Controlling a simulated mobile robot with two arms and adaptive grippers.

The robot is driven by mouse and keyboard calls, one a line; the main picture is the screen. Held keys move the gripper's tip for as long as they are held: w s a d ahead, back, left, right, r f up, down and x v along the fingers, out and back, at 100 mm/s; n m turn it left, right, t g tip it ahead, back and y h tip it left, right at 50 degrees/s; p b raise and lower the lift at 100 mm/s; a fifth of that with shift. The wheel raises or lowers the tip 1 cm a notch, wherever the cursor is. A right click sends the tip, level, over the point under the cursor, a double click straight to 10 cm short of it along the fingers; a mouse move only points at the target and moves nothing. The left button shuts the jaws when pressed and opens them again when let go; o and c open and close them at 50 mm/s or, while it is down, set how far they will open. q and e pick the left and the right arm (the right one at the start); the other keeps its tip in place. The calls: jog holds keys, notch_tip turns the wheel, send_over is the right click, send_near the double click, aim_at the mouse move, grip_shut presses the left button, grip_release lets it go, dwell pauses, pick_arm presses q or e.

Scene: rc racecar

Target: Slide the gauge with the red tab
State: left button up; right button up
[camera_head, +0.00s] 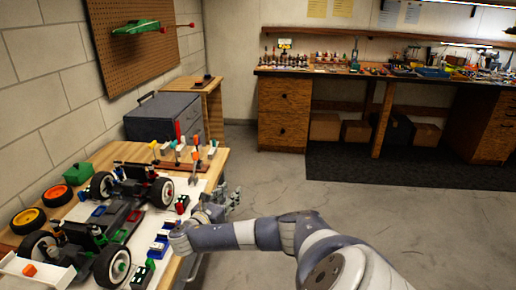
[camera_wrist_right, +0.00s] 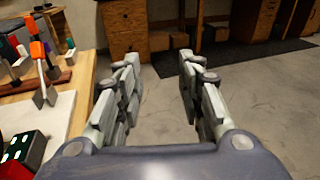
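Upright tools stand in a wooden rack (camera_head: 178,168) at the table's far right corner. One of them has a tall red tip (camera_head: 178,130); I cannot tell for sure whether it is the gauge with the red tab. A small dark and red block (camera_head: 182,204) lies nearer on the white sheet; it also shows at the lower left of the right wrist view (camera_wrist_right: 22,155). My right gripper (camera_head: 228,197) is beside the table's right edge, past the block. In the right wrist view its fingers (camera_wrist_right: 159,65) are apart with nothing between them. My left gripper is not in view.
A grey toolbox (camera_head: 165,118) is behind. The floor (camera_head: 290,185) right of the table is clear, up to the workbench (camera_head: 284,105).

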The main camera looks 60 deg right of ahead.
jog(key=s+d+f+m+y, duration=0.1)
jog(key=s+d+f, duration=0.4)
jog(key=d, duration=0.6)
notch_tip(320, 180, down, 3)
jog(key=shift+r+m+y, duration=0.1)
jog(key=shift+m+y, duration=0.2)
jog(key=shift+m, duration=0.1)
jog(key=shift+a, duration=0.1)
